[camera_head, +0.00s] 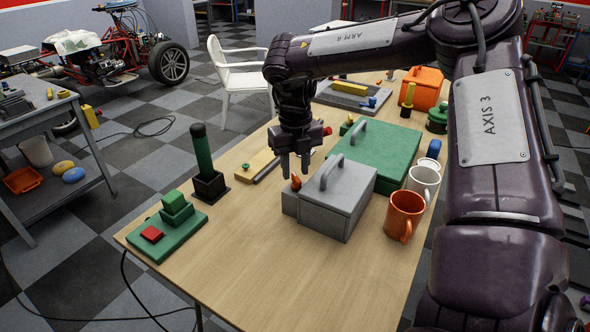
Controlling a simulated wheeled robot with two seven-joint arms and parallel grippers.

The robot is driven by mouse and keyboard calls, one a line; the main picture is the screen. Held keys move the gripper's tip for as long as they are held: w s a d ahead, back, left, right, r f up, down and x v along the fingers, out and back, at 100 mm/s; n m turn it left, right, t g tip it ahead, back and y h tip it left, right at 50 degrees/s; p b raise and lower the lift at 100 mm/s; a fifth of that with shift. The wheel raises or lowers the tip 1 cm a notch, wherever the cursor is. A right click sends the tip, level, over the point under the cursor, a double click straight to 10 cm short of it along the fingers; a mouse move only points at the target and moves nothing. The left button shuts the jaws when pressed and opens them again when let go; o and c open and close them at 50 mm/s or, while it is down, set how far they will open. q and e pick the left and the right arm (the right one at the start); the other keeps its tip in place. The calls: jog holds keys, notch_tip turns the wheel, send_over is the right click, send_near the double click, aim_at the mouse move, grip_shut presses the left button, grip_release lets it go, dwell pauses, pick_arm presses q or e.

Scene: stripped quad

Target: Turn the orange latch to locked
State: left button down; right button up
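The orange latch (296,183) is a small knob at the left end of a grey box (340,205) on the wooden table. The box has a grey handle on its lid. My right gripper (295,177) points down just above and around the latch. Its two fingers are apart, with a gap between them, and the latch shows at the level of the tips. I cannot tell whether the fingers touch it. The latch's exact turn is too small to read. My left gripper is not in view.
A green box (378,150) with a handle stands behind the grey box. An orange mug (404,216) and a white mug (424,181) stand to its right. A green post in a black holder (210,186) and a green board (166,240) are left. The front table (265,275) is clear.

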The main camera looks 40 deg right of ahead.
jog(key=shift+f, duration=0.75)
grip_shut()
